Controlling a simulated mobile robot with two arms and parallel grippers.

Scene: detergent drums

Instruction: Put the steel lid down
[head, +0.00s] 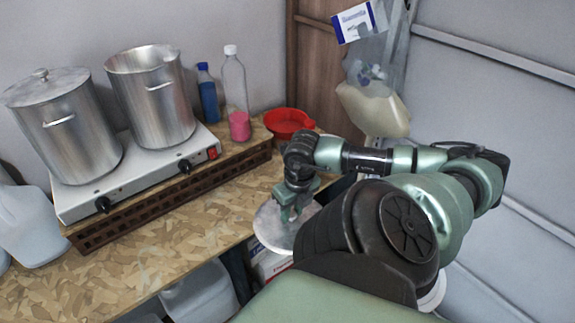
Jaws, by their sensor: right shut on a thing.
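The steel lid (268,232) is a round, flat, grey disc at the right end of the wooden worktop (175,247). My right gripper (287,212) is shut on it from above, near the lid's middle; the fingertips are partly hidden. My arm hides the lid's right side. The lid overlaps the worktop's edge in the picture, and I cannot tell whether it touches the surface. An open steel pot (158,105) stands without a lid, and a second pot (72,135) has its lid on. My left gripper is not in view.
Both pots stand on a white hotplate (140,172) on a slotted wooden riser. A red bowl (287,120), a blue bottle (208,98) and a clear bottle with pink contents (238,125) stand behind. White jugs (30,222) are at the left. The worktop's front is clear.

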